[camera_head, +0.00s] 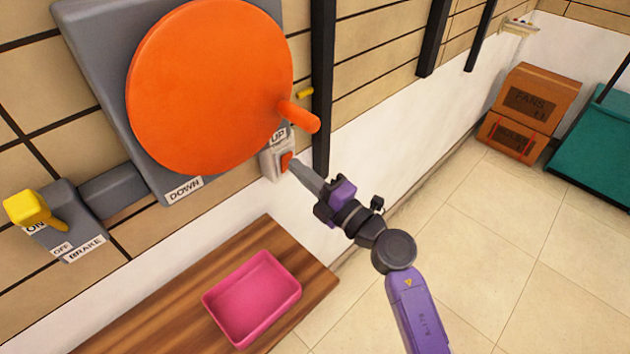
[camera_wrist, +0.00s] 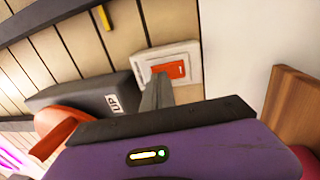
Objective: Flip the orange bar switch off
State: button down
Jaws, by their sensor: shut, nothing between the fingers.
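The orange bar switch (camera_head: 286,161) is a small orange rocker on a pale wall plate, just below the UP label of the large orange wheel. In the wrist view the orange rocker (camera_wrist: 168,70) sits in its white plate (camera_wrist: 190,58). My gripper (camera_head: 294,165) is shut and empty, its fingertips at or very near the switch in the head view. In the wrist view the closed fingers (camera_wrist: 157,82) reach up to the switch and cover its lower left part. I cannot tell whether they touch it, nor which way the rocker is tipped.
The large orange wheel (camera_head: 205,85) has a handle (camera_head: 298,116) sticking out just above my fingers. A black vertical post (camera_head: 322,90) stands beside the switch. A pink tray (camera_head: 252,298) lies on the wooden bench (camera_head: 150,318) below. The yellow brake lever (camera_head: 28,208) is far left.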

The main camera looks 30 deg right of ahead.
jog(key=shift+w+a, duration=0.1)
jog(key=shift+w, duration=0.3)
jog(key=shift+r, duration=0.1)
jog(key=shift+w+r+p, duration=0.15)
jog(key=shift+p, duration=0.25)
